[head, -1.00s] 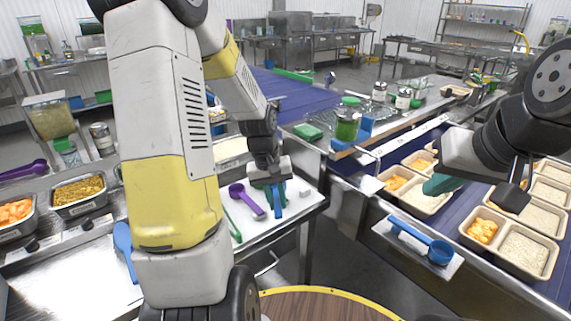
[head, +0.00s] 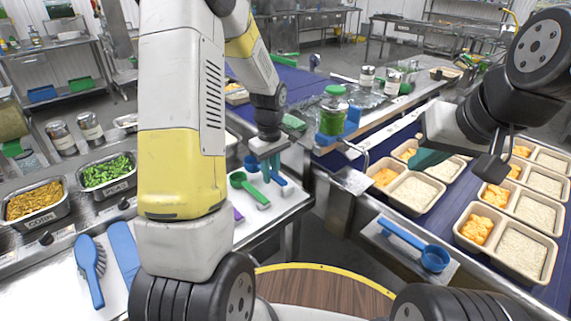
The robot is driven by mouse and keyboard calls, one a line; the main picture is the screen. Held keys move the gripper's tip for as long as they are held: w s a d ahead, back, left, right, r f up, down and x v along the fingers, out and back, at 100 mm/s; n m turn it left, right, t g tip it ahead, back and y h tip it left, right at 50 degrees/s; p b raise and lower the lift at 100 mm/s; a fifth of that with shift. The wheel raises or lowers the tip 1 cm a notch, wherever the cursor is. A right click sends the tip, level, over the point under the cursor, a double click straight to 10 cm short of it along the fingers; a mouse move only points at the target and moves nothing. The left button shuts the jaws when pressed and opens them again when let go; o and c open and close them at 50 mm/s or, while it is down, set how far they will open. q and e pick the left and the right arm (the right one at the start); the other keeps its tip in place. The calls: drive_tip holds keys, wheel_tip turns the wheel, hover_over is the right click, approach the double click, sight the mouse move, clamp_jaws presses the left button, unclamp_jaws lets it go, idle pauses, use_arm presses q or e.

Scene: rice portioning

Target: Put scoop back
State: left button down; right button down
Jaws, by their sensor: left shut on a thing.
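My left gripper (head: 270,168) hangs over a white tray (head: 292,196) and is shut on a blue scoop. The scoop's blue handle (head: 279,178) shows beside the teal fingers, and its blue cup (head: 250,161) shows behind them. A green scoop (head: 250,192) lies on the tray close to the gripper. A purple scoop (head: 238,215) is mostly hidden by my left arm. Another blue scoop (head: 432,257) rests on a small ledge (head: 385,244) at the right. My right gripper (head: 458,160) is open and empty above the food trays.
Several two-part trays (head: 470,239) of rice and orange food sit on the blue conveyor (head: 440,215). Corn (head: 38,198) and pea (head: 108,172) bins and a blue brush (head: 91,262) are at the left. My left arm hides the middle.

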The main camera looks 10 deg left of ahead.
sight(277, 185)
use_arm(q)
drive_tip(key=w, duration=0.1)
drive_tip(key=w+d, duration=0.1)
drive_tip(key=w, duration=0.1)
drive_tip(key=shift+w+f, duration=0.15)
drive_tip(key=shift+f, duration=1.75)
drive_tip(key=shift+f, duration=0.1)
drive_tip(key=c, duration=1.3)
unclamp_jaws()
